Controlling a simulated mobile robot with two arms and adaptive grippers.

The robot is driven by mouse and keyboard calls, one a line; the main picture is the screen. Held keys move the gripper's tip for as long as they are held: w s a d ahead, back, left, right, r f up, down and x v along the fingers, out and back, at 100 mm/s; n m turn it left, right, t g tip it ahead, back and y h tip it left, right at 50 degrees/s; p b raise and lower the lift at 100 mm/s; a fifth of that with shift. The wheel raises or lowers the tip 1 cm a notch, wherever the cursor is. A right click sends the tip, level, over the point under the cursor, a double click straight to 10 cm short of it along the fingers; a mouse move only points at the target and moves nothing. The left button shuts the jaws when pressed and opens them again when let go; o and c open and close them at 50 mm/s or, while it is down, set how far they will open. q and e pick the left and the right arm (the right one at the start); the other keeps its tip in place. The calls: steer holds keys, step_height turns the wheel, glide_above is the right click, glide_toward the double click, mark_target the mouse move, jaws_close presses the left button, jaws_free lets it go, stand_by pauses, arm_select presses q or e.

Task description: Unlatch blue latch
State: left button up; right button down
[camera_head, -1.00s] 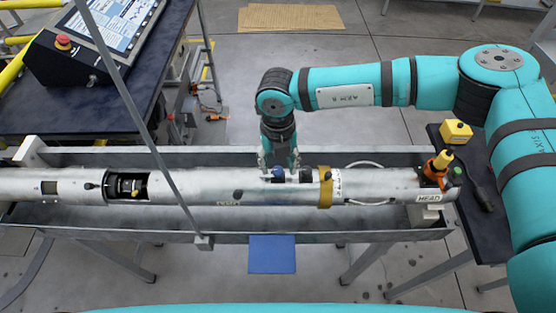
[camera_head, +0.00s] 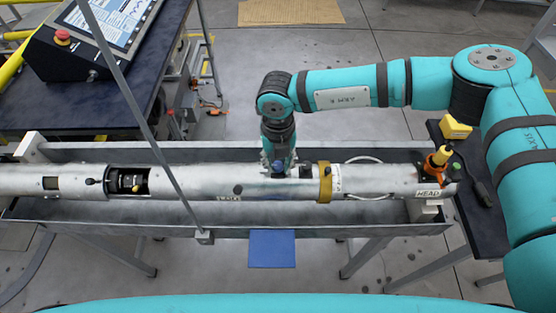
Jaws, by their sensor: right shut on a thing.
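A long silver tube (camera_head: 220,183) lies across the grey trough. The blue latch (camera_head: 278,167) is a small blue knob on top of the tube, near its middle. My right gripper (camera_head: 279,168) points down from behind the tube and is shut on the blue latch. The fingers partly hide the latch, so its exact turn is too small to tell. A black knob (camera_head: 306,171) sits on the tube just right of it. My left gripper is not in view.
A yellow-brown band (camera_head: 325,183) circles the tube right of the gripper. A thin grey bar (camera_head: 128,95) slants in front of the tube on the left. The trough (camera_head: 340,234) has raised walls. A control panel (camera_head: 95,45) stands at upper left.

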mark_target(278, 165)
steer(key=n+b, duration=0.2)
steer(key=b, duration=0.3)
steer(key=f+n+b, duration=0.1)
steer(key=n+b, duration=0.2)
steer(key=b, duration=0.2)
steer(key=shift+w, duration=0.1)
steer(key=n+b, duration=0.5)
steer(key=b, duration=0.1)
steer(key=n+b, duration=0.3)
steer(key=b, duration=0.1)
steer(key=shift+r+n, duration=0.25)
steer(key=shift+n, duration=0.05)
steer(key=shift+r+n+b, duration=0.15)
steer(key=shift+n+b, duration=0.65)
steer(key=shift+n, duration=0.3)
steer(key=shift+r+n+b, duration=0.1)
steer(key=shift+n+b, duration=0.65)
steer(key=shift+n, duration=0.35)
steer(key=c, duration=1.1)
jaws_free()
step_height(278, 165, up, 12)
